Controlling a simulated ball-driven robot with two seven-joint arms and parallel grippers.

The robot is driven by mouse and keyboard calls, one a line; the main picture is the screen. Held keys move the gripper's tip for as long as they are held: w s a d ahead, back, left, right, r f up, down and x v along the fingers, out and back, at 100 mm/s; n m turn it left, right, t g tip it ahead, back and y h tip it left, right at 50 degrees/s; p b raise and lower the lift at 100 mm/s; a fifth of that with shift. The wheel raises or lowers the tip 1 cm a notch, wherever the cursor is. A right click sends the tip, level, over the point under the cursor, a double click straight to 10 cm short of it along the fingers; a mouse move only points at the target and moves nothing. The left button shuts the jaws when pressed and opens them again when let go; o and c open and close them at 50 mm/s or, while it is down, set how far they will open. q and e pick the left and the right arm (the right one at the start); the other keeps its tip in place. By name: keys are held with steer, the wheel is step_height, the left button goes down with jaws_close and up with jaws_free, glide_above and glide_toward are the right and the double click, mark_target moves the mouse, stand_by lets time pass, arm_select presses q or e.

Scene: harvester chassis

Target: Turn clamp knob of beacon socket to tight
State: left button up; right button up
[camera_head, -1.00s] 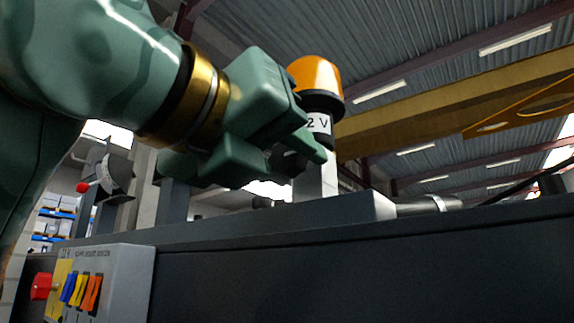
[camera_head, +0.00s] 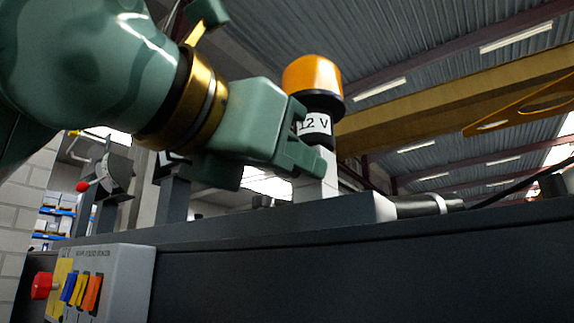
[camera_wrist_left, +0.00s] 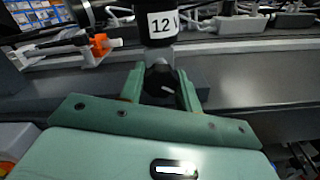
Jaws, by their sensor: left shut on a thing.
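The beacon (camera_head: 312,76) has an orange dome, a black base and a white "12 V" label, and it stands upright on a pale post (camera_head: 318,188). The label also shows in the left wrist view (camera_wrist_left: 163,24). Below it in that view is the dark clamp knob (camera_wrist_left: 160,84) with a light pointer line. My left gripper (camera_head: 308,140) is at the socket just under the beacon. In the wrist view its two fingers (camera_wrist_left: 160,88) stand on either side of the knob, shut on it. The knob is hidden behind the gripper in the head view. My right gripper is not in view.
The dark chassis edge (camera_head: 400,226) runs across below the post. A grey box (camera_head: 128,275) with a red knob (camera_head: 41,286) and coloured levers is at the lower left. A black cylindrical fitting (camera_head: 425,205) lies right of the post. An orange-and-white part (camera_wrist_left: 99,44) shows in the wrist view.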

arm_select(q)
steer(key=m, duration=0.4)
steer(key=shift+r+m, duration=0.1)
steer(key=shift+m, duration=0.2)
steer(key=m, duration=0.4)
steer(key=shift+m+p, duration=0.3)
steer(key=shift+p, duration=0.1)
steer(key=m, duration=0.4)
steer(key=shift+p, duration=0.35)
steer(key=shift+m+p, duration=0.3)
steer(key=shift+m, duration=1.8)
steer(key=o, duration=1)
steer(key=shift+c, duration=0.2)
steer(key=v, duration=1.6)
steer(key=shift+b, duration=0.35)
